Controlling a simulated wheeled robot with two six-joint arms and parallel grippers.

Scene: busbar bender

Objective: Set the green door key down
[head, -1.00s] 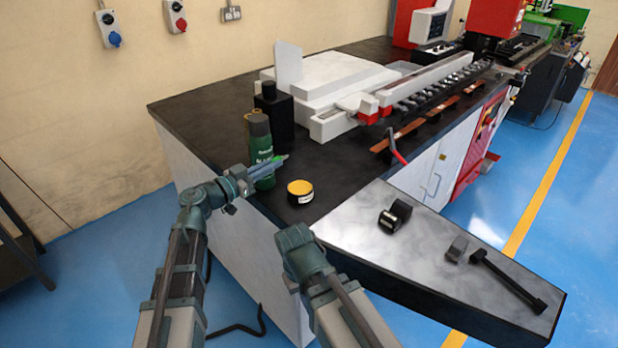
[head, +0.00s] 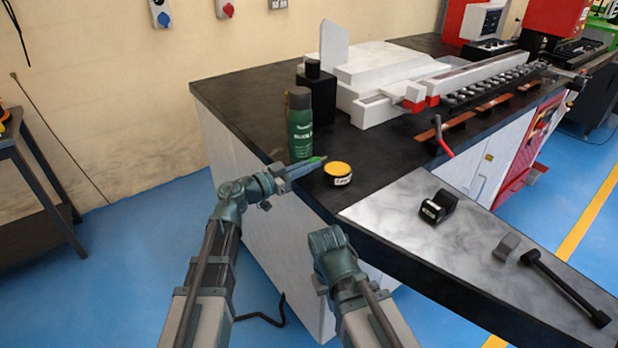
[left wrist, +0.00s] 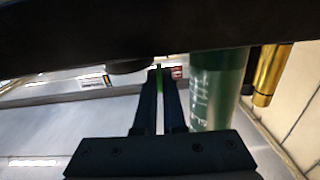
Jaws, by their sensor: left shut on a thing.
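My left gripper (head: 300,168) is shut on the green door key (head: 317,160) at the near left edge of the black worktop. Only a small green part of the key shows past the fingertips. In the left wrist view, the key (left wrist: 159,79) is a thin green strip between the two dark fingers (left wrist: 159,100). In the head view, the key is in front of the green spray can (head: 300,128) and just left of the yellow-topped round tin (head: 338,174). I cannot tell whether the key touches the worktop. My right gripper is hidden beyond its wrist.
A black bottle (head: 316,92) stands behind the spray can. A black block (head: 438,206), a small grey block (head: 506,246) and a black bar tool (head: 565,286) lie on the grey top at right.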

